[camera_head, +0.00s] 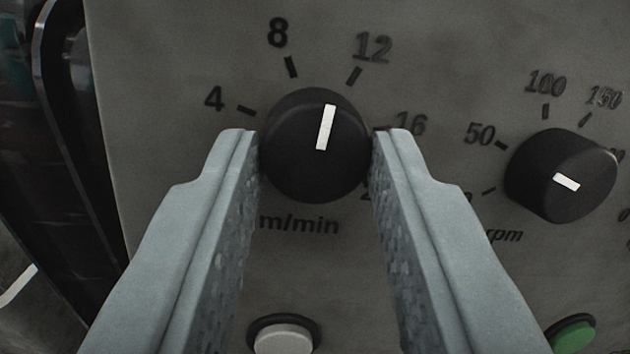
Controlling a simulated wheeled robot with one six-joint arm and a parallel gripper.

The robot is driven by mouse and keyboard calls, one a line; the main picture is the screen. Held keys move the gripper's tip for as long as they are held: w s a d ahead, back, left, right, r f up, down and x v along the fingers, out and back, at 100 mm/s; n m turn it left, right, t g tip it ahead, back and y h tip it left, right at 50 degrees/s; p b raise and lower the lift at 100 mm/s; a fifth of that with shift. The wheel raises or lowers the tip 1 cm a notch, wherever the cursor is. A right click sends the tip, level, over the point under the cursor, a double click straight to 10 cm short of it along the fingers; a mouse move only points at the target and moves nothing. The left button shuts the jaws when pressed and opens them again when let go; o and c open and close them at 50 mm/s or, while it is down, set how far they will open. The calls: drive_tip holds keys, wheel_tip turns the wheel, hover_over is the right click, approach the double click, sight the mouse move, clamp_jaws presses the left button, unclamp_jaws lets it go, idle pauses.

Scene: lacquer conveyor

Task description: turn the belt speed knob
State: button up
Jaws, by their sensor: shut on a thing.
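The belt speed knob (314,170) is a round black knob with a white pointer line, on a grey panel (180,60). Its scale is marked 4, 8, 12 and 16, with "m/min" printed below. The white line points up and slightly right, between the 8 and 12 marks and nearer 12. My gripper (315,152) has one finger on each side of this knob and is shut on it. The fingers partly cover the lower part of the scale, including the mark below 16.
A second black knob (548,196) marked "rpm" sits to the right, close to my right finger. A white button (283,338) lies below between the fingers, and a green button (573,336) at the lower right. A dark curved edge (70,130) runs along the panel's left side.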

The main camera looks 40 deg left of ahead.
drive_tip(key=shift+s+m+t+h, duration=0.1)
drive_tip(key=shift+m+t+h, duration=0.3)
drive_tip(key=shift+m, duration=1.9)
drive_tip(key=shift+f, duration=0.1)
drive_tip(key=o, duration=1)
